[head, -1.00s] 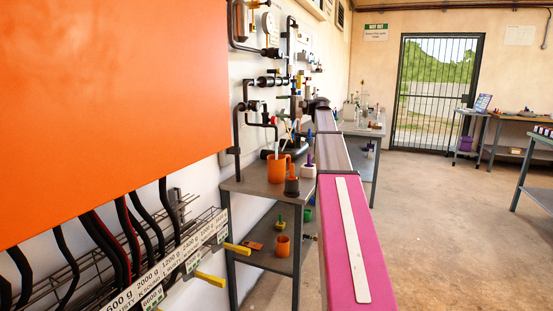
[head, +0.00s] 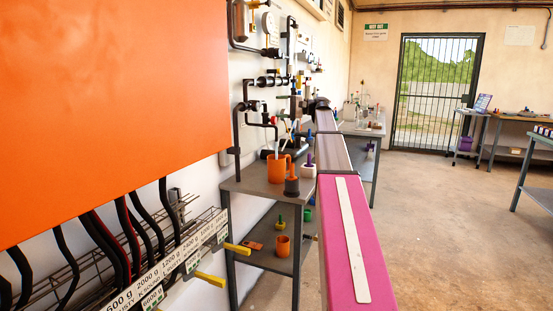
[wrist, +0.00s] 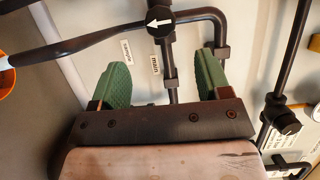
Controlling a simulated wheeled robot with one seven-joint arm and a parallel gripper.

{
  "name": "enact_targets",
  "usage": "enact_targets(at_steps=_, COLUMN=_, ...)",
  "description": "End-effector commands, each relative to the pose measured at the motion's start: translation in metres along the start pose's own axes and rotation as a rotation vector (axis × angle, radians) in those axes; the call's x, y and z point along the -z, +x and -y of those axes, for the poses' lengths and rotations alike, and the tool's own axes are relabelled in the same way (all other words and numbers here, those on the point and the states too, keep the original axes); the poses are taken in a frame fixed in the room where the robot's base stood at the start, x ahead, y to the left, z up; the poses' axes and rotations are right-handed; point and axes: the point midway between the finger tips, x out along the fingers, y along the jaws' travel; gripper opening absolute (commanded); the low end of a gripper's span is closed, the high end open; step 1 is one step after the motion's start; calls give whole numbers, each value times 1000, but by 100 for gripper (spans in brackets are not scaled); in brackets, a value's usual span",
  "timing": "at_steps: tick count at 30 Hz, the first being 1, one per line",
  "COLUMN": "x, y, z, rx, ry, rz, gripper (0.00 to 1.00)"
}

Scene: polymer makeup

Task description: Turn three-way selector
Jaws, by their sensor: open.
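The selector (wrist: 160,21) is a round black knob with a white arrow on black pipework, at the top of the wrist view. Its arrow points left in that picture. Two small white labels sit below it, one reading "main" (wrist: 156,64) and the other apparently "sample" (wrist: 126,49). My gripper (wrist: 163,62) is open, with green fingers spread wide and nothing between them but pipe and wall panel. The fingertips are below the knob in the picture, apart from it. In the head view I cannot make out the knob or the fingers beyond my arm.
Black pipes (wrist: 214,30) run beside the knob, and one pipe with a white tip (wrist: 4,62) reaches left toward an orange mug (head: 279,170). The mug stands on a grey table (head: 252,185) beside my arm. An orange panel (head: 105,90) fills the left.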

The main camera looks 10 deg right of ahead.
Motion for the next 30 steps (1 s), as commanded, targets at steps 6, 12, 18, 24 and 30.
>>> enact_targets(at_steps=6, x=0, y=0, z=0, rx=0, ry=0, rz=0, gripper=70)
enact_targets(at_steps=12, x=-2, y=0, z=0, rx=0, ry=44, rz=-12, gripper=71)
enact_targets(at_steps=18, x=-13, y=2, z=-1, rx=10, ry=312, rz=-83, gripper=71)
enact_targets(at_steps=24, x=-25, y=3, z=0, rx=63, ry=697, rz=-180, gripper=71)
enact_targets(at_steps=30, x=-31, y=2, z=1, rx=130, ry=986, rz=-243, gripper=71)
